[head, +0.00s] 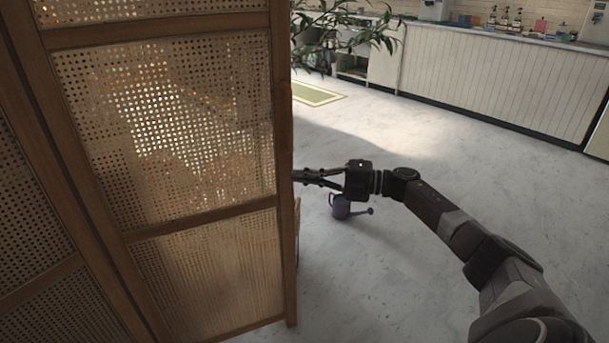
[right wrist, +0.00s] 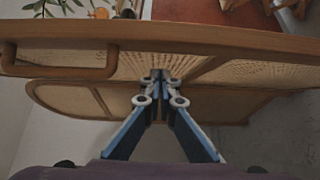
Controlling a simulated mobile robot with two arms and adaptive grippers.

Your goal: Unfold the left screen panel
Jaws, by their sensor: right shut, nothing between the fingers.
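A folding screen with wooden frames and woven cane fills the left of the head view. Its nearer panel (head: 165,120) stands upright, and another panel (head: 25,205) joins it at an angle on the left. My right gripper (head: 298,176) is at the nearer panel's right edge, with its tips apparently partly behind that edge. In the right wrist view the gripper (right wrist: 160,78) is shut and empty, its fingertips against or very close to the cane below a wooden frame rail (right wrist: 200,38). Contact is unclear. A wooden handle (right wrist: 60,72) shows at the left there. My left gripper is out of view.
A purple watering can (head: 340,208) stands on the floor beyond my right gripper. A leafy plant (head: 345,30) hangs over the back, near a green-edged mat (head: 318,94). A long white counter (head: 490,75) runs along the back right.

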